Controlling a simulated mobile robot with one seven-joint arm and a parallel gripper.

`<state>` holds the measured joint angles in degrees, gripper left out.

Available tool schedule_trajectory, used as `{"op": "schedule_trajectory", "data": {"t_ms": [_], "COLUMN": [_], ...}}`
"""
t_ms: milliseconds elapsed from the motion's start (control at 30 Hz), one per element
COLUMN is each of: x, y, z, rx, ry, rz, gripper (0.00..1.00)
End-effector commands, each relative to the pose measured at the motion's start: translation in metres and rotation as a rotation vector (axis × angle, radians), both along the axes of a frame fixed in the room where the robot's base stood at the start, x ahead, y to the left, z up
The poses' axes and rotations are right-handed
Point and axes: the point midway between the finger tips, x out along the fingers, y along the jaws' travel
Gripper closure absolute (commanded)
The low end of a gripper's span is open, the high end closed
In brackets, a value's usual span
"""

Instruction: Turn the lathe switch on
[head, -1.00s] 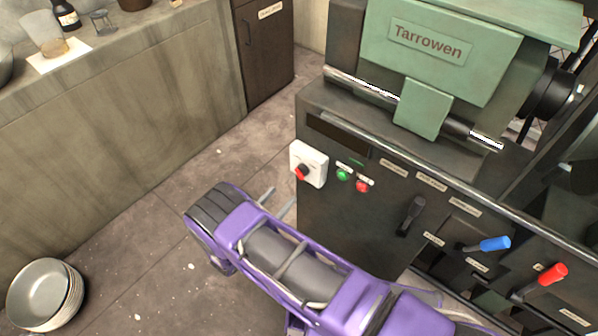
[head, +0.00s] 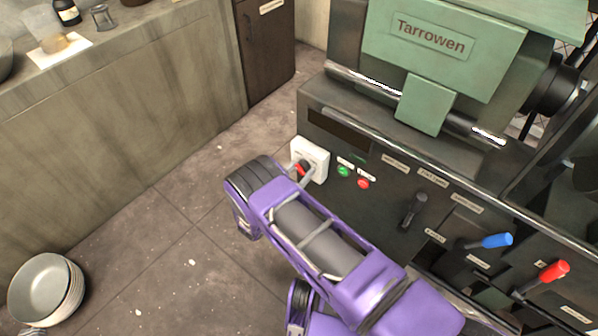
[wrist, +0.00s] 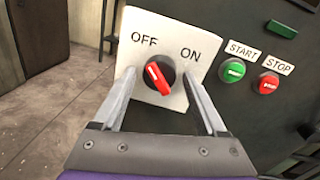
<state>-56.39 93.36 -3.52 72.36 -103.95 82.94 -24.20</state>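The lathe switch is a red pointer on a black round knob (wrist: 159,75), on a white plate (wrist: 185,37) marked OFF and ON. The pointer's upper end leans left, toward the OFF side. The switch plate also shows in the head view (head: 318,160) on the front of the lathe (head: 365,200), with the knob partly hidden by my fingers. My gripper (wrist: 159,78) is open, with one finger on each side of the knob. The wrist view shows gaps between the fingers and the knob; their exact depth is hard to tell.
Right of the switch are a green START button (wrist: 232,70) and a red STOP button (wrist: 268,83). Farther right are a black lever (head: 413,211), a blue-handled lever (head: 496,241) and a red-handled lever (head: 553,271). Stacked bowls (head: 46,290) stand on the floor at left.

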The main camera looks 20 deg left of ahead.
Motion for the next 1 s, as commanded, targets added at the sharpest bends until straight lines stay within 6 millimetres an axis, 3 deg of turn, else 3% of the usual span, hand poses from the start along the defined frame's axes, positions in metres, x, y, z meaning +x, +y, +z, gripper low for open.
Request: {"op": "schedule_trajectory", "data": {"t_ms": [33,400,733,1000], "x": [-0.0001,-0.0003,-0.0002,0.0001], "y": [0.0,0.0,0.0003,0.0012], "z": [0.0,0.0001,-0.0001,-0.0004], "rx": [0.0,0.0,0.046,0.208], "ry": [0.0,0.0,-0.02,-0.089], "rz": [0.0,0.0,0.0,0.001], "gripper": [0.37,1.0,1.0,1.0]}}
